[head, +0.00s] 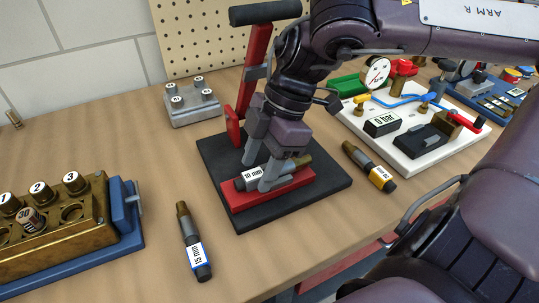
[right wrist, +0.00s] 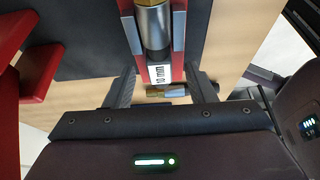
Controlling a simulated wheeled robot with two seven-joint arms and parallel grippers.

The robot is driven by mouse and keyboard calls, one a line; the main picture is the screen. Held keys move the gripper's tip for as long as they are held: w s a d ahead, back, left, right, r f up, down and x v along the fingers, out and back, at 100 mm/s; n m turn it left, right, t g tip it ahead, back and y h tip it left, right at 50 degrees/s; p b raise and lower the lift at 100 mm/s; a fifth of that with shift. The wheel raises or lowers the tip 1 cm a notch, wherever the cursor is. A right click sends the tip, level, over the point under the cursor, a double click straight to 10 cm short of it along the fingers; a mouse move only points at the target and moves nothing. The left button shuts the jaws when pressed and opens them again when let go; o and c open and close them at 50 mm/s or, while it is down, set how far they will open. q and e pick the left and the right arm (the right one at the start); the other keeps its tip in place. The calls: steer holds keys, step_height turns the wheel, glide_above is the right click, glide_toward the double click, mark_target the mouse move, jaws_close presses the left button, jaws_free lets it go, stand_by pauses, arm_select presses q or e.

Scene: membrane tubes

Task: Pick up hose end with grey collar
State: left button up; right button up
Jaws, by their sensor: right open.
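A hose piece marked 10 mm (head: 251,178) lies in the red cradle (head: 282,194) on a black base plate. It has a white label, a grey metal sleeve and a brass end, and shows in the right wrist view (right wrist: 156,30). I see no other piece with a clearly grey collar. My right gripper (head: 257,173) points down over this piece, with its fingers open on either side of the dark, labelled end. In the right wrist view the fingers (right wrist: 163,85) stand apart, and I cannot tell whether they touch it. My left gripper is not in view.
A blue-banded 15 mm piece (head: 194,246) and a yellow-banded piece (head: 371,168) lie on the table. A red lever press (head: 254,70) stands behind the cradle. A brass block (head: 70,228) is left, a grey block (head: 192,105) behind, a gauge board (head: 405,150) right.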

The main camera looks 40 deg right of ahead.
steer(key=shift+a+f, duration=0.15)
steer(key=shift+f, duration=0.4)
jaws_close()
